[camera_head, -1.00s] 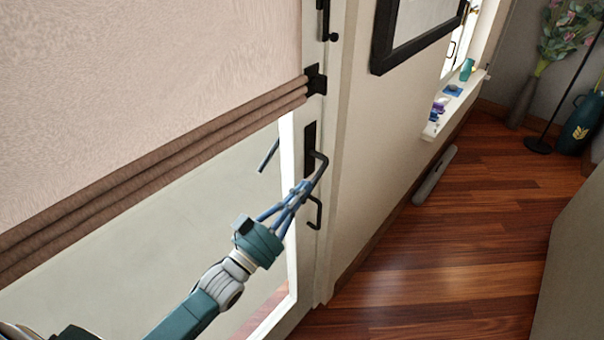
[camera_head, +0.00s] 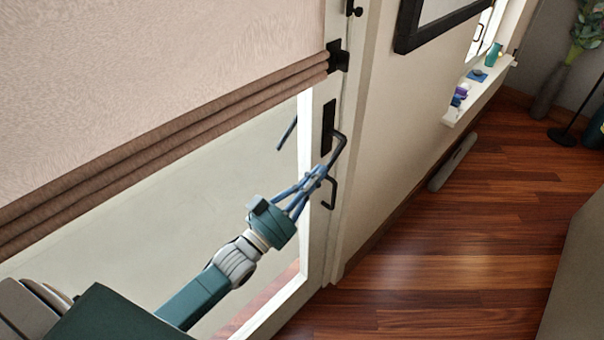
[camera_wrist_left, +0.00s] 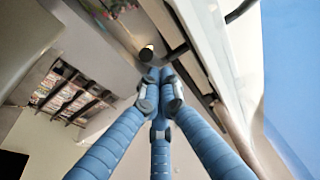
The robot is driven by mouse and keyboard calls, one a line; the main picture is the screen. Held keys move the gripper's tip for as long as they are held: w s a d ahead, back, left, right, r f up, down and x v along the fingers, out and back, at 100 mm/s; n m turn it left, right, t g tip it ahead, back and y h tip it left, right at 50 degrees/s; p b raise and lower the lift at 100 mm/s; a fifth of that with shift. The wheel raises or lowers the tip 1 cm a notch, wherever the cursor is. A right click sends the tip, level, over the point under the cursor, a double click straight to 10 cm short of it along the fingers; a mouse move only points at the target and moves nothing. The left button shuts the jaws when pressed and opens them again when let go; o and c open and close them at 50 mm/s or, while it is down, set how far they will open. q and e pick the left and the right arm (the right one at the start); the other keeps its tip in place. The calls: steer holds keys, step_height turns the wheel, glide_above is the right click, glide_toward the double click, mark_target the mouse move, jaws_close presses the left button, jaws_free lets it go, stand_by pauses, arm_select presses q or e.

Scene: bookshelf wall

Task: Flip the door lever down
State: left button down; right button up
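The black door lever (camera_head: 338,151) comes out from a dark plate (camera_head: 328,128) on the white door's edge and slants down toward the lower left. My left gripper (camera_head: 319,171), with blue fingers, is at the lever's lower end. Its fingertips overlap the lever there, and I cannot tell whether they touch it. In the left wrist view the blue fingers (camera_wrist_left: 158,76) meet at their tips, and a dark rounded bar end with a pale face (camera_wrist_left: 147,53) shows just beyond them. I see no clear grasp. My right gripper is out of view.
A second black handle (camera_head: 331,192) sits just below the lever. A rolled brown blind (camera_head: 170,140) hangs across the door glass. A framed picture (camera_head: 432,22) and a windowsill with small items (camera_head: 478,92) are to the right. The wooden floor (camera_head: 450,240) is mostly clear.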

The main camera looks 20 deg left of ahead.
arm_select(q)
steer(key=v, duration=1.1)
steer(key=shift+s+r, duration=0.15)
